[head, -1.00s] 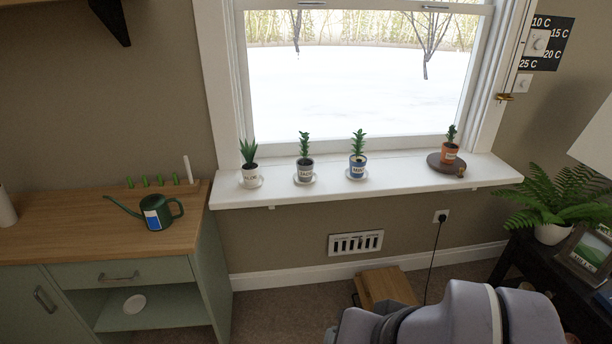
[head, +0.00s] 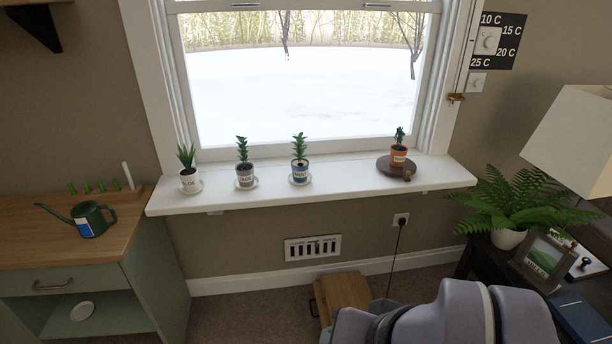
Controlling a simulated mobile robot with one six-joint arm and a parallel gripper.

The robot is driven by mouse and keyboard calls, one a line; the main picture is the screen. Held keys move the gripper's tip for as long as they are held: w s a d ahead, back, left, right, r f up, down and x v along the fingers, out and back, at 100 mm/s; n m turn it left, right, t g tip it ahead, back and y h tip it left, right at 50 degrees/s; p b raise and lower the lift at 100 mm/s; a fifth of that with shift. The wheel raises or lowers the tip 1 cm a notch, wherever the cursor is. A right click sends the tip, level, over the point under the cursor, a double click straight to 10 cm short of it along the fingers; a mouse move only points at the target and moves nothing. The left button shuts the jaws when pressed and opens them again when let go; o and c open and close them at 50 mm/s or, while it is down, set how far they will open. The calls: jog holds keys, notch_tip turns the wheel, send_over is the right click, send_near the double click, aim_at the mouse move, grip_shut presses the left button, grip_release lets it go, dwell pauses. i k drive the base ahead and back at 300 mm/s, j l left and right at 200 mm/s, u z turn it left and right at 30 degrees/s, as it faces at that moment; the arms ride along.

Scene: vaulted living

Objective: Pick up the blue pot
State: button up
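The blue pot (head: 300,173) stands upright on a white saucer (head: 290,181) on the white windowsill (head: 340,181). It holds a small green plant and has a white label on its front. To its left on the sill are a grey pot (head: 245,177) and a white pot (head: 189,183), each with a plant and saucer. An orange pot (head: 398,157) stands to its right on a dark round stand (head: 384,169). Part of my arm shows at the bottom right, well below the sill. My gripper is not in view.
A green watering can (head: 90,220) stands on the wooden counter (head: 30,236) at left. A wooden box (head: 343,294) is on the floor below the sill. At right, a dark table holds a fern (head: 508,238), a framed picture (head: 545,255) and a lamp (head: 572,130).

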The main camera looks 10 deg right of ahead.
aim_at(300, 171)
jog(key=i+j+z, duration=0.2)
jog(key=i, duration=0.45)
jog(key=i+j+z, duration=0.2)
jog(key=i+j, duration=0.35)
jog(key=i+j+z, duration=0.2)
jog(key=i+j, duration=0.3)
jog(key=i, duration=0.2)
